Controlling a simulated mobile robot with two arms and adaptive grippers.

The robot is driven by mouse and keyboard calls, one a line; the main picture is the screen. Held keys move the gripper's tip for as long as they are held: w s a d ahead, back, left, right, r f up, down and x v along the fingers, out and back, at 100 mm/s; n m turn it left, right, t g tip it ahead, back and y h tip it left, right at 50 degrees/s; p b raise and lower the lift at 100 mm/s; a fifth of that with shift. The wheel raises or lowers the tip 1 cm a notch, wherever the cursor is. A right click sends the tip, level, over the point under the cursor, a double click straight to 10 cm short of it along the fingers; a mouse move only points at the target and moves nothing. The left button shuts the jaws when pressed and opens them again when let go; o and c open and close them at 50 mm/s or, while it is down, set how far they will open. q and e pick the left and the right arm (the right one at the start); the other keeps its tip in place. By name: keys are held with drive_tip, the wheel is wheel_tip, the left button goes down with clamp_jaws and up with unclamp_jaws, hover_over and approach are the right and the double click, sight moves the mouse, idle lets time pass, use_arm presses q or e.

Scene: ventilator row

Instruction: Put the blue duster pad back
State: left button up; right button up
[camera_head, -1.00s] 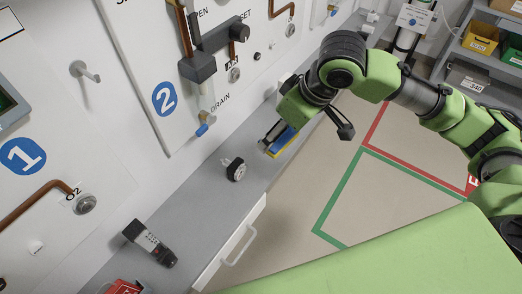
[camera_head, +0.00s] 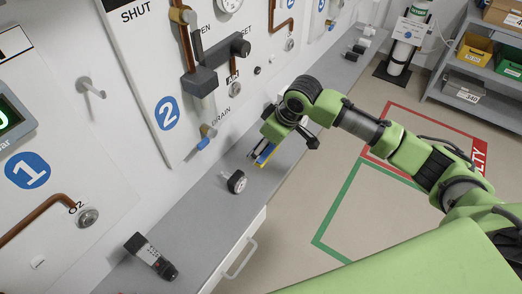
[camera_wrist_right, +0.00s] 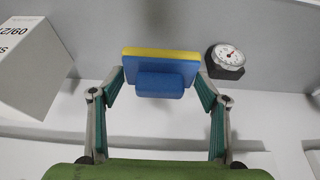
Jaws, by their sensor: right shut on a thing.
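The blue duster pad (camera_wrist_right: 165,78) has a blue block on a blue layer with a yellow layer behind it. In the right wrist view it sits between the fingertips of my right gripper (camera_wrist_right: 163,84), which is shut on it. In the head view the pad (camera_head: 266,153) shows partly below my right gripper (camera_head: 262,150), over the grey ledge (camera_head: 205,205). The gripper hides part of it, and I cannot tell if it touches the ledge. My left gripper is not in view.
A round gauge (camera_head: 237,181) lies on the ledge near the pad and also shows in the wrist view (camera_wrist_right: 228,56). A dark handheld device (camera_head: 151,256) lies nearer. The wall panel has a large valve (camera_head: 203,82) and a blue-ended drain valve (camera_head: 203,143). Ledge between gauge and device is clear.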

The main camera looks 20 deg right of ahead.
drive_tip(key=shift+w+a+f, duration=0.1)
drive_tip(key=shift+w+f, duration=0.75)
drive_tip(key=shift+f, duration=0.15)
drive_tip(key=shift+w+f+p, duration=0.15)
drive_tip(key=shift+f+p, duration=0.4)
drive_tip(key=shift+f, duration=1.15)
drive_tip(key=o, duration=1.1)
drive_tip(key=shift+f, duration=0.1)
drive_tip(key=b+v, duration=0.1)
drive_tip(key=v, duration=1.1)
